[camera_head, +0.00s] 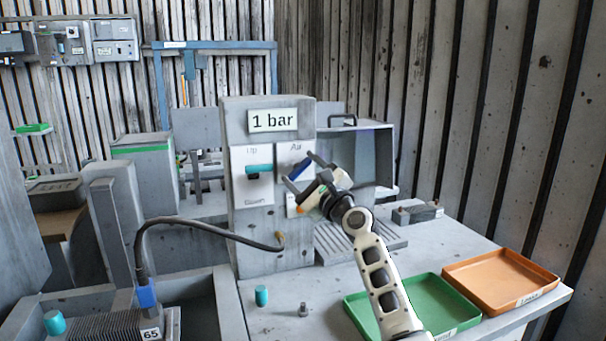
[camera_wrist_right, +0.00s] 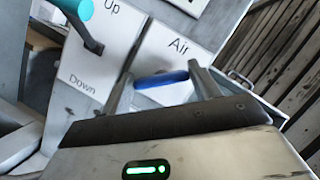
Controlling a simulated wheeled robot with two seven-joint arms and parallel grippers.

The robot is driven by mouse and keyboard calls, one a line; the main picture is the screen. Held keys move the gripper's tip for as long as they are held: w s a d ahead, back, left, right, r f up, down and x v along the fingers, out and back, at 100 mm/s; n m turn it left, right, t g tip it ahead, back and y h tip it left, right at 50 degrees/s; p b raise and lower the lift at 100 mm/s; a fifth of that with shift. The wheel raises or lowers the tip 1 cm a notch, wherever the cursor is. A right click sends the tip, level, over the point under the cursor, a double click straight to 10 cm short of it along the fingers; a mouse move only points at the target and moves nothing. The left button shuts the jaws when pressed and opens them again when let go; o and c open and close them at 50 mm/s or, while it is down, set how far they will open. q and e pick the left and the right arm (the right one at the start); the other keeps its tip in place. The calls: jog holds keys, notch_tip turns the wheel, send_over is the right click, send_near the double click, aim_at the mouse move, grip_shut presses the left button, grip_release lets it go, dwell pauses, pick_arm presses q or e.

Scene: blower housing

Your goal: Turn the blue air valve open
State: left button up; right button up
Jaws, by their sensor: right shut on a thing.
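The blue air valve handle (camera_head: 300,169) sits on the panel labelled "Air" on the front of the grey control post (camera_head: 240,230). In the right wrist view the blue handle (camera_wrist_right: 161,79) lies between the two fingers of my right gripper (camera_wrist_right: 160,84), below the "Air" label. My right gripper (camera_head: 303,176) is shut on the handle, reaching it from the right. In the head view its fingers and wrist hide part of the Air panel. My left gripper is not in view.
A teal lever (camera_head: 259,169) on the "Up/Down" panel is just left of the valve. A black hose (camera_head: 205,227) runs to the post's lower front. A green tray (camera_head: 440,300) and an orange tray (camera_head: 500,280) stand at right. A teal cylinder (camera_head: 261,295) stands in front.

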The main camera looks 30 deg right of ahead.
jog(key=n+g+y, duration=0.1)
jog(key=n, duration=0.3)
jog(key=shift+r+n+p, duration=0.15)
jog(key=shift+n+p, duration=0.15)
jog(key=shift+p, duration=0.05)
jog(key=shift+n+g+y, duration=0.5)
jog(key=shift+n, duration=0.5)
jog(key=n+g+p, duration=0.1)
jog(key=n, duration=0.1)
jog(key=shift+n, duration=0.4)
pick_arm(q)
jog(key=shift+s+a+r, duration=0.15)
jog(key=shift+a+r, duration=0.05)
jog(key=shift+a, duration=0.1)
pick_arm(e)
jog(key=shift+n+g, duration=0.3)
jog(key=shift+n, duration=0.3)
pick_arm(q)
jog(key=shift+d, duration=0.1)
pick_arm(e)
jog(key=o, duration=1)
